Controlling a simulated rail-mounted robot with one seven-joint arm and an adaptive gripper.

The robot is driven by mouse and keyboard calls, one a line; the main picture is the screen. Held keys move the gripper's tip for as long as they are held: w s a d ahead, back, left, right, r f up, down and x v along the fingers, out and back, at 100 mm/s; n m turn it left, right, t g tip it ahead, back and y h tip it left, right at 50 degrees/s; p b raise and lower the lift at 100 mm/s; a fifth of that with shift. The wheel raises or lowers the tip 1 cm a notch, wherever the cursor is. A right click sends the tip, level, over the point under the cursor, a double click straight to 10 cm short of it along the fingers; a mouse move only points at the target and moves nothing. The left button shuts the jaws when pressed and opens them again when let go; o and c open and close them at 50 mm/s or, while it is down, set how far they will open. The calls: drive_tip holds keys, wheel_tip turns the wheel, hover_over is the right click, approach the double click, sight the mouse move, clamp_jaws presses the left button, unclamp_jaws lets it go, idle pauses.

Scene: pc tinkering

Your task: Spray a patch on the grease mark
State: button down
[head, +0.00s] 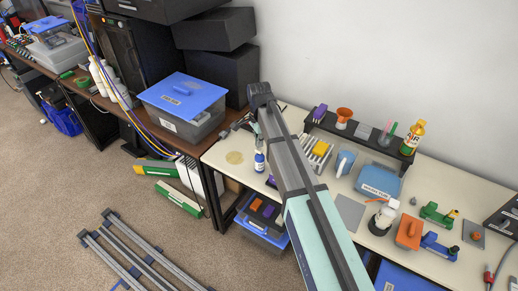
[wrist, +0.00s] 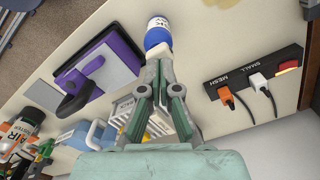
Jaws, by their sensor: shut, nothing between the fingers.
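The grease mark is a yellowish round patch (head: 234,157) on the left part of the pale bench; its edge shows at the top of the wrist view (wrist: 203,8). A small blue and white bottle (head: 259,161) stands beside it on the right, and shows in the wrist view (wrist: 158,37) just beyond my fingertips. My gripper (wrist: 161,66) is shut and empty, pointing at the bottle; I cannot tell whether it touches.
A blue container (head: 379,182) and an orange block (head: 409,232) stand right of my arm. A blue-lidded box (head: 183,98) is on the brown desk.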

drive_tip(key=shift+f+b, duration=0.4)
drive_tip(key=shift+f, duration=0.7)
drive_tip(key=shift+r, duration=0.1)
drive_tip(key=shift+r+p, duration=0.8)
drive_tip(key=shift+r, duration=0.35)
drive_tip(key=shift+f+b, duration=0.4)
drive_tip(key=shift+f, duration=0.7)
idle(0.8)
drive_tip(key=shift+r+p, duration=0.65)
drive_tip(key=shift+r, duration=0.45)
drive_tip(key=shift+r, duration=0.1)
drive_tip(key=shift+r+p, duration=1.5)
drive_tip(key=shift+r, duration=0.95)
